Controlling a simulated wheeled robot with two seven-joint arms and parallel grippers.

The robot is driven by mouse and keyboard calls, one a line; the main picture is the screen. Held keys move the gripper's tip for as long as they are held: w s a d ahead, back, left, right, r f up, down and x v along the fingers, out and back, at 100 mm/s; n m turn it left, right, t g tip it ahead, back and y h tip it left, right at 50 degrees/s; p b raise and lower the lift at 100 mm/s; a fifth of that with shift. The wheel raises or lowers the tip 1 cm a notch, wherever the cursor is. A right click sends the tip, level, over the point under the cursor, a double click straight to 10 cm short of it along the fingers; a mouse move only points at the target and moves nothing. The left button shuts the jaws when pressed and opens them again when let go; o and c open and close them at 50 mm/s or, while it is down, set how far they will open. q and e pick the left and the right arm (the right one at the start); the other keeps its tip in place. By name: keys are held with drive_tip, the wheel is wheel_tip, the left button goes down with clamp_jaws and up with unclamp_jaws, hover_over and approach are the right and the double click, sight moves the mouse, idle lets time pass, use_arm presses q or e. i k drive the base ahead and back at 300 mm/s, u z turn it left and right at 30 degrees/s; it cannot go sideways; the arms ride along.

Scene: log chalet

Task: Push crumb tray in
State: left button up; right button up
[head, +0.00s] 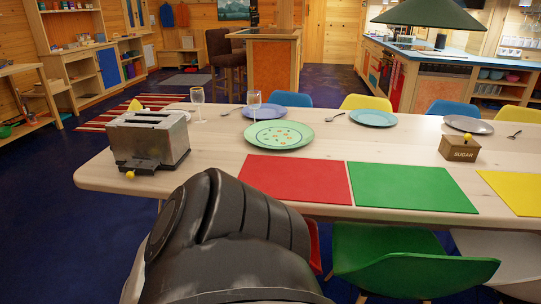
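A silver toaster (148,137) with two slots on top stands at the left end of the long wooden table. The crumb tray (138,166) appears as a dark piece low on its near side, jutting out a little past the toaster's body. A small yellow knob (130,175) shows at its near edge. A large dark link of my arm fills the lower middle, just right of and nearer than the toaster. Neither of my grippers can be seen.
The table (222,174) has bare wood around the toaster. A green patterned plate (279,135), glasses (197,102), a red mat (296,177), a green mat (411,187) and a sugar box (459,148) lie to the right. A green chair (412,262) stands at the near side.

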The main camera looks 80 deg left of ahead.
sight(132, 174)
drive_tip(key=u, duration=3.8)
drive_tip(key=k, duration=0.3)
drive_tip(key=u, duration=0.95)
drive_tip(key=k, duration=0.95)
drive_tip(key=z, duration=0.15)
drive_tip(key=i, duration=1.65)
drive_tip(key=z, duration=1.8)
drive_tip(key=i, duration=0.4)
drive_tip(key=z, duration=0.25)
